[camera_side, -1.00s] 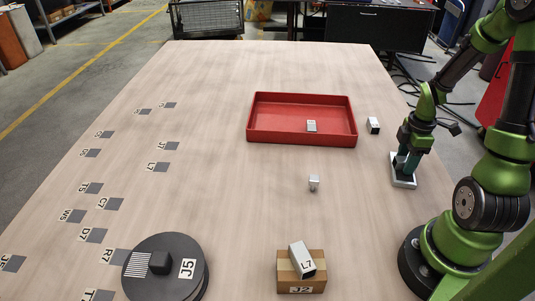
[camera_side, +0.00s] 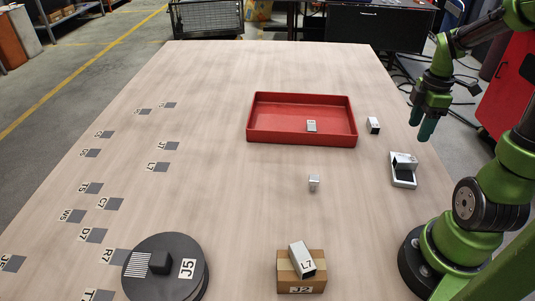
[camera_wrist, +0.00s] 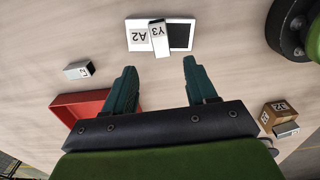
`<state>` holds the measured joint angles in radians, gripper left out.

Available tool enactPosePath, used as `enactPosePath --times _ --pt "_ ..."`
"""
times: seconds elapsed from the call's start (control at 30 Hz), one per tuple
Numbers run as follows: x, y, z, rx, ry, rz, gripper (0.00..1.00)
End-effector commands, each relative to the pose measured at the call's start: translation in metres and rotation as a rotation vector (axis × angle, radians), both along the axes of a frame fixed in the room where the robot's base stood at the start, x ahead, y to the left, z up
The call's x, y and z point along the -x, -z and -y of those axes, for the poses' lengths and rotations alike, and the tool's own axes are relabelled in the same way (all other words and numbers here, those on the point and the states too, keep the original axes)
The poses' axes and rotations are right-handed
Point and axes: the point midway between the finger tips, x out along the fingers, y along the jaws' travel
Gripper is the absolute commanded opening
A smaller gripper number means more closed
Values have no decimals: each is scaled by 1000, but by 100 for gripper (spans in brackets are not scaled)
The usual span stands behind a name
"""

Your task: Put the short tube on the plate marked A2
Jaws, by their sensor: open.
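A short silver square tube marked Y3 (camera_wrist: 159,40) lies on the white plate marked A2 (camera_wrist: 136,38), between its label and its dark square. In the side view the tube (camera_side: 405,160) also rests on the plate (camera_side: 403,183), near the table's right edge. My gripper (camera_side: 424,128) is above and behind the plate, apart from the tube. In the wrist view my gripper (camera_wrist: 160,70) has its two fingers spread with nothing between them.
A red tray (camera_side: 300,138) holds a small metal piece (camera_side: 311,126). Other tubes stand or lie nearby (camera_side: 373,125), (camera_side: 313,183). A tube marked L7 (camera_side: 302,260) lies on a cardboard box (camera_side: 290,278). A dark round turntable (camera_side: 185,245) is at front left.

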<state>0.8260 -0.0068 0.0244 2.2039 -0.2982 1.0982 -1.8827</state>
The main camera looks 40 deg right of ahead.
Motion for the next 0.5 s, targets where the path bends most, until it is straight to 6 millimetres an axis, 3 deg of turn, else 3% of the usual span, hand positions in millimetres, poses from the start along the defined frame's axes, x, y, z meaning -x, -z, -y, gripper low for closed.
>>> enactPosePath --times 0.13,0.23,0.37,0.5 --pt "-4 -12 -5 8 18 14 57" --pt "-15 -23 -24 26 96 61 57" --pt "-37 -45 -71 25 291 188 57" --pt "-49 -69 -131 -65 549 342 57"
